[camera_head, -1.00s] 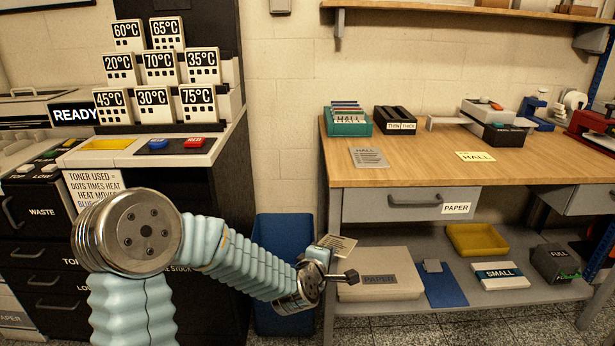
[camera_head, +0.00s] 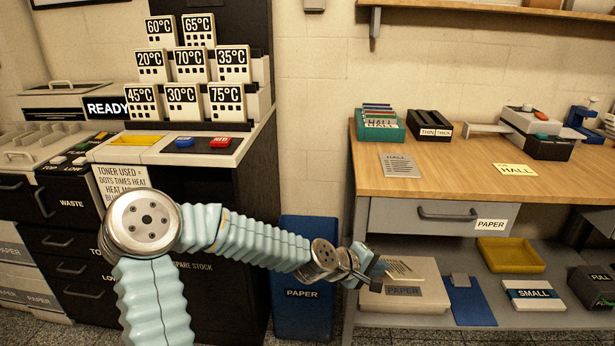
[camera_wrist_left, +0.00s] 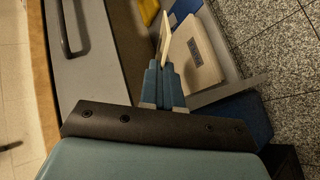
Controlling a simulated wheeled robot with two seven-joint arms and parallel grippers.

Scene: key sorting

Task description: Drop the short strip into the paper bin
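My left gripper (camera_head: 372,268) is shut on a small pale strip (camera_head: 400,268), which sticks out to the right of the fingers. In the left wrist view, the strip (camera_wrist_left: 165,36) stands edge-on between the blue fingertips (camera_wrist_left: 164,72). The blue bin labelled PAPER (camera_head: 302,312) stands on the floor between the dark machine and the bench. In the head view, the gripper and strip are up and to the right of the bin, in front of the lower shelf. Blue that looks like the bin (camera_wrist_left: 245,113) shows right of the fingers in the wrist view. My right gripper is not in view.
The wooden bench (camera_head: 450,190) has a drawer labelled PAPER (camera_head: 420,216). Its lower shelf holds a pale box labelled PAPER (camera_head: 425,272), a blue board (camera_head: 470,300), a yellow tray (camera_head: 512,256) and a box marked SMALL (camera_head: 533,295). The dark machine stands left.

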